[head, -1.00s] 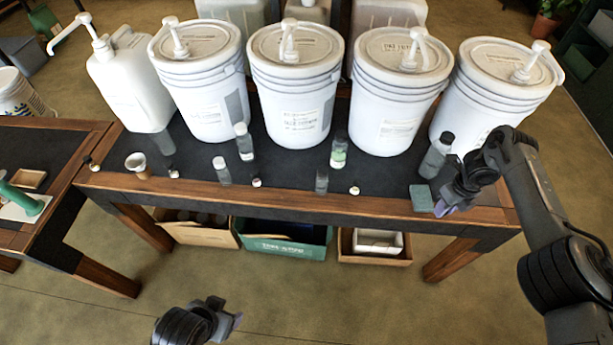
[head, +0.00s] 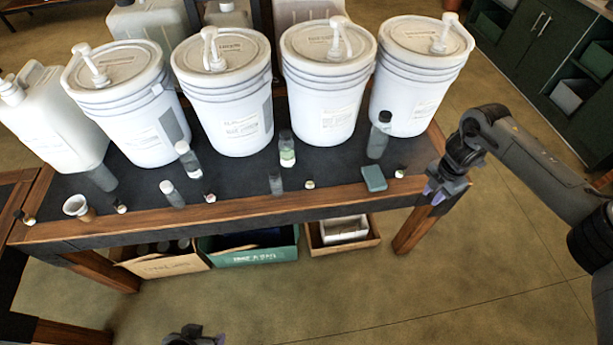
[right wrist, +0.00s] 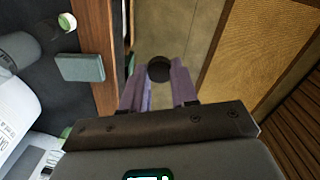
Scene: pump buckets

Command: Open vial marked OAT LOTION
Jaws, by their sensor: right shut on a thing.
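My right gripper (head: 440,190) is beyond the table's right end in the head view. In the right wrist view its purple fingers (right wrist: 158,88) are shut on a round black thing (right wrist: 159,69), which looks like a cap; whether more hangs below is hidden. A tall grey vial with a dark top (head: 379,138) stands at the table's right side. A vial with a green label (head: 287,150) stands near the middle. Other vials include a pale one (head: 188,158) and a grey one (head: 171,193). No OAT LOTION mark is readable. My left gripper (head: 193,337) is mostly cut off at the bottom.
A teal block (head: 374,178) and a small white-topped piece (head: 399,173) lie near the table's front right. Large pump buckets (head: 328,85) line the back. A small cup (head: 76,206) stands front left. Bins (head: 250,252) sit below. Floor right of the table is clear.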

